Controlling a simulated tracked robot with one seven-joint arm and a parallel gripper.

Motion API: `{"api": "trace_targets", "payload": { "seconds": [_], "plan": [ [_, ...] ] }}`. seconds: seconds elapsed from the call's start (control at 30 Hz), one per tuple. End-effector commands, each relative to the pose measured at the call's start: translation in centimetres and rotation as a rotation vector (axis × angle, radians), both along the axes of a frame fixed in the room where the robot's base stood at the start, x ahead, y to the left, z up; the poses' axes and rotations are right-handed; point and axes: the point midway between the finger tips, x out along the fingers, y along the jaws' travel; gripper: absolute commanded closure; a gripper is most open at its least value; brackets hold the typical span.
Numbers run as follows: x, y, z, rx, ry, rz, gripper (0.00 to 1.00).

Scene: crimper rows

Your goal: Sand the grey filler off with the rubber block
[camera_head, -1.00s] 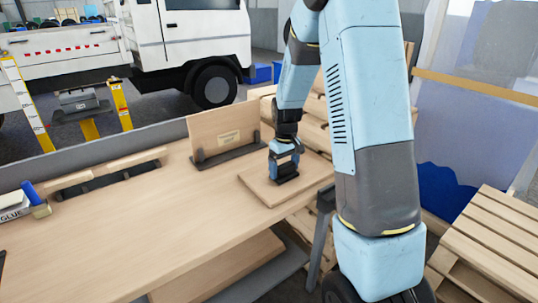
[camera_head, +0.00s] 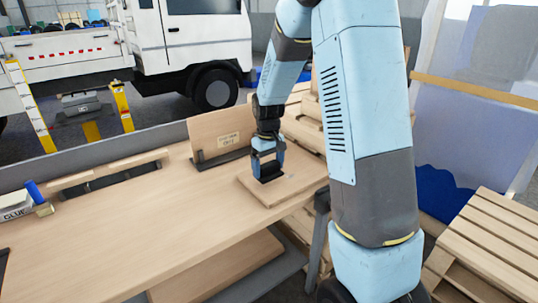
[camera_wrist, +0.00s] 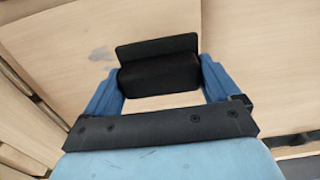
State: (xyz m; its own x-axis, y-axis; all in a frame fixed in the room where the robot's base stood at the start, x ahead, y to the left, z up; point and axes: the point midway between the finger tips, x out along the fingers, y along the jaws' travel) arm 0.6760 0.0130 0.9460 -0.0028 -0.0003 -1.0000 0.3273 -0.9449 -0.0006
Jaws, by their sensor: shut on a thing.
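My gripper (camera_head: 268,160) is shut on the black rubber block (camera_wrist: 158,72), with one blue finger at each end of it. In the head view the dark block (camera_head: 270,174) is low at the light wooden board (camera_head: 296,187), which lies flat at the right end of the workbench. I cannot tell whether the block touches the board. In the wrist view a small grey smear of filler (camera_wrist: 100,54) shows on the board (camera_wrist: 235,45), just left of the block and apart from it. Any filler under the block is hidden.
A labelled wooden panel (camera_head: 218,139) stands upright in a dark holder behind the board. A glue box (camera_head: 14,204) and a blue cylinder (camera_head: 34,190) are at the bench's left. The middle of the workbench (camera_head: 140,228) is clear. Wooden pallets (camera_head: 490,240) stand at right.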

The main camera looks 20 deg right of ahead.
Motion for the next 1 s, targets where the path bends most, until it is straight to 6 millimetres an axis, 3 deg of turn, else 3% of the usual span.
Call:
{"api": "trace_targets", "payload": {
  "seconds": [0.5,1.0],
  "plan": [
    [0.1,-0.1,4.4,0.0,-0.003,-0.001,0.44],
    [0.0,-0.1,4.6,0.0,-0.001,-0.001,0.44]
  ]
}}
